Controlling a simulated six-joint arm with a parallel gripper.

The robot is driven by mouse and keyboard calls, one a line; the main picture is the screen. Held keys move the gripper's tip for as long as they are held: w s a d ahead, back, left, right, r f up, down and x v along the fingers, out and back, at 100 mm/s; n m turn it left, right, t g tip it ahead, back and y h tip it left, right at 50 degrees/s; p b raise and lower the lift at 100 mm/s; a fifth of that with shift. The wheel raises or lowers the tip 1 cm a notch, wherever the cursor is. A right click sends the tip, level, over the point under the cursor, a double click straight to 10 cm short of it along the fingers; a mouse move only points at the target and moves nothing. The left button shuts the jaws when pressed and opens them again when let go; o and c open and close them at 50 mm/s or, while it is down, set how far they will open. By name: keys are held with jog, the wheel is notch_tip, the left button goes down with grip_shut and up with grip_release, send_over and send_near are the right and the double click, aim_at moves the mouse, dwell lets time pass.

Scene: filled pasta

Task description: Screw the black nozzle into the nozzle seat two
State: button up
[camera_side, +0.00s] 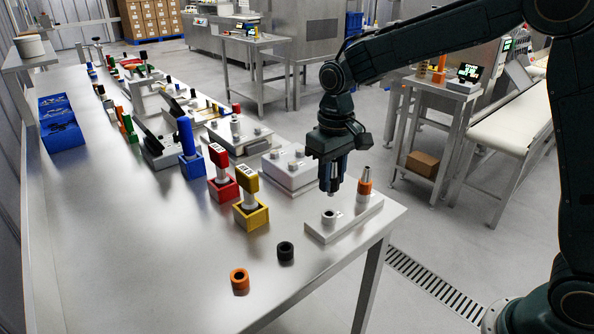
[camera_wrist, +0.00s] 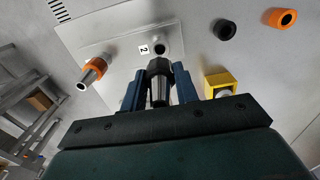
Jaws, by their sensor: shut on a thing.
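My gripper (camera_side: 332,182) is shut on the black nozzle (camera_wrist: 158,80), a grey metal tapered piece with a black collar. In the wrist view the nozzle sits between my two blue fingers (camera_wrist: 157,90), with its collar facing away from the camera. In the side view the fingers mostly hide it. Nozzle seat two (camera_side: 331,215) is a short pale ring on a white plate, beside a label "2" in the wrist view, where the seat (camera_wrist: 160,47) is partly hidden by the nozzle. The side view shows a small gap between my gripper and the seat below.
An orange-collared nozzle (camera_side: 364,184) stands upright on the same white plate (camera_side: 350,222), close to my gripper. A black ring (camera_side: 286,251) and an orange ring (camera_side: 239,280) lie on the table. Yellow (camera_side: 251,214) and red (camera_side: 223,187) holders stand to the left. The front-left tabletop is clear.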

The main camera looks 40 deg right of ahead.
aim_at(331, 196)
jog(key=shift+f, duration=1.7)
jog(key=shift+f, duration=1.35)
dwell(1.5)
jog(key=o, duration=1.3)
jog(key=shift+r, duration=0.2)
jog(key=shift+r, duration=3.4)
jog(key=shift+r, duration=0.1)
